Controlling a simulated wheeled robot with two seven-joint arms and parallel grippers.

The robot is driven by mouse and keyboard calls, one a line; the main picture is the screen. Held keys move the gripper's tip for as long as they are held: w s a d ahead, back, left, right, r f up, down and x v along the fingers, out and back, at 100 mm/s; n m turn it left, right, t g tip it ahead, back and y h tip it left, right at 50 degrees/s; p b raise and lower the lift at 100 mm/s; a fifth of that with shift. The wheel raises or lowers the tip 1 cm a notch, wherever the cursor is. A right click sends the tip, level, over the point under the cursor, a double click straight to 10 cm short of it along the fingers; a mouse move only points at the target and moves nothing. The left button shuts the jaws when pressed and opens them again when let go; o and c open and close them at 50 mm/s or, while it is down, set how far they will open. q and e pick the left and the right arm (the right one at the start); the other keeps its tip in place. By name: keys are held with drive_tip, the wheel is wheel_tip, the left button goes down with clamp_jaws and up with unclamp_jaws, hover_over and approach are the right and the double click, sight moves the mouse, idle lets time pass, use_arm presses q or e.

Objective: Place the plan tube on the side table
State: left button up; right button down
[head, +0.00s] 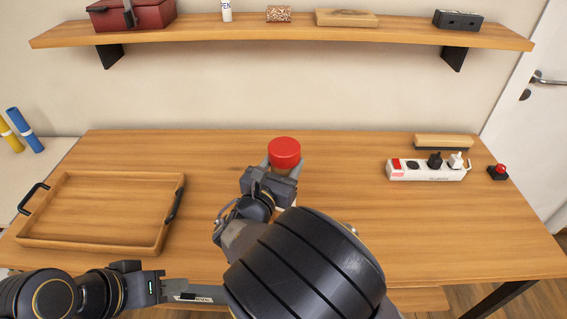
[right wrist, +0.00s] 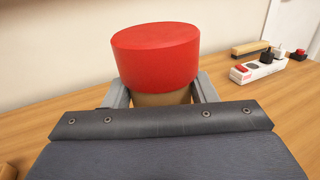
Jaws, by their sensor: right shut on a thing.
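The plan tube (head: 285,152) is a brown cylinder with a wide red cap, upright over the middle of the wooden desk. My right gripper (head: 283,166) is shut on it just below the cap. In the right wrist view the red cap (right wrist: 156,57) rises above the jaws and the brown body (right wrist: 162,98) shows between them; its lower end is hidden. My left gripper (head: 195,288) is low at the front left, partly behind my right arm; its fingertips are not clear. A pale surface (head: 50,165) at the far left may be the side table; I cannot tell.
A wooden tray (head: 100,212) with black handles lies on the desk's left. Blue (head: 25,130) and yellow (head: 10,135) rolls stand at the far left. A power strip (head: 425,170), wooden block (head: 443,141) and red-button box (head: 498,172) are at the right. A loaded shelf (head: 210,31) hangs above.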

drive_tip(key=c, duration=1)
unclamp_jaws()
drive_tip(key=shift+f, duration=0.15)
drive_tip(key=shift+c, duration=0.2)
drive_tip(key=o, duration=0.4)
drive_tip(key=shift+o, duration=0.2)
drive_tip(key=shift+r, duration=0.35)
drive_tip(key=v, duration=1.2)
drive_tip(key=shift+f+b, duration=0.2)
drive_tip(key=shift+b, duration=0.25)
